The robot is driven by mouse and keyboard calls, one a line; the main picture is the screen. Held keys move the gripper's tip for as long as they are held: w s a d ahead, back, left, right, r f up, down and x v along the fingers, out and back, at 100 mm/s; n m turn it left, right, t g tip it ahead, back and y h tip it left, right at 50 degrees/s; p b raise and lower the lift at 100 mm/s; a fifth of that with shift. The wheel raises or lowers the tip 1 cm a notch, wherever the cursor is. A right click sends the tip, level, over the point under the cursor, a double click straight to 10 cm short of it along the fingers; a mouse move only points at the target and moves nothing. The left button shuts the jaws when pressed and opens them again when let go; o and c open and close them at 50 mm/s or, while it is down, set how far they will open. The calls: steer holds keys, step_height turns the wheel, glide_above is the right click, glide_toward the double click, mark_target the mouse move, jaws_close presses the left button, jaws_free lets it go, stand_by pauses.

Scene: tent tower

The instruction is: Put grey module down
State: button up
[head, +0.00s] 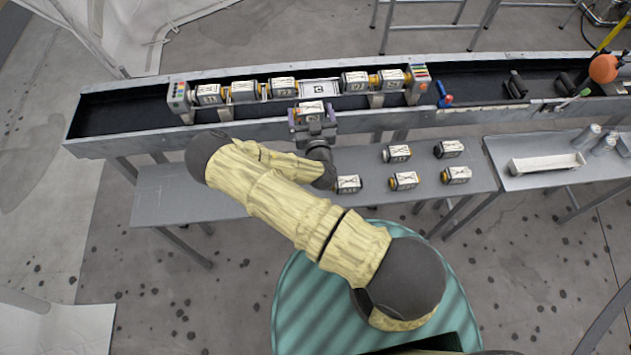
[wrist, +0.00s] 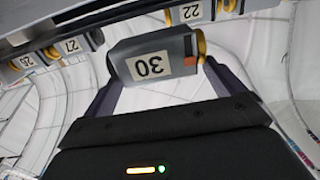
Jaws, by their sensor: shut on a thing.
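My gripper (head: 314,128) is shut on a grey module (head: 311,111) with a pale label, at the front of the conveyor trough. In the wrist view the held grey module (wrist: 152,64) is labelled 30, with an orange ring at its right end, between my gripper's fingers (wrist: 165,88). Behind it a row of similar modules is mounted along the trough: three on the left, such as this one (head: 243,91), and two on the right (head: 355,81). Between these groups is a white plate (head: 319,89) with a dark marking. Whether the held module touches anything below is unclear.
Several loose modules (head: 404,180) lie on the grey bench (head: 190,190) in front. End blocks (head: 180,97) (head: 418,77) with coloured marks close the row. A blue-red clamp-like item (head: 444,95) is right of it. A white tray (head: 547,164) stands on the right bench.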

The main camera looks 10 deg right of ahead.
steer(key=s+a+f+b, duration=0.3)
steer(key=a+b, duration=0.5)
steer(key=b, duration=0.1)
steer(key=s+a+f+b, duration=0.3)
steer(key=a+f+b, duration=0.1)
steer(key=a+b, duration=0.5)
steer(key=s+a+f+b, duration=0.4)
steer(key=a+b, duration=0.4)
steer(key=b, duration=0.1)
steer(key=shift+a+f+h, duration=0.15)
steer(key=shift+h, duration=0.15)
steer(key=shift+m, duration=0.3)
steer(key=shift+f+b, duration=0.5)
steer(key=shift+f, duration=2.65)
steer(key=shift+f, duration=1.85)
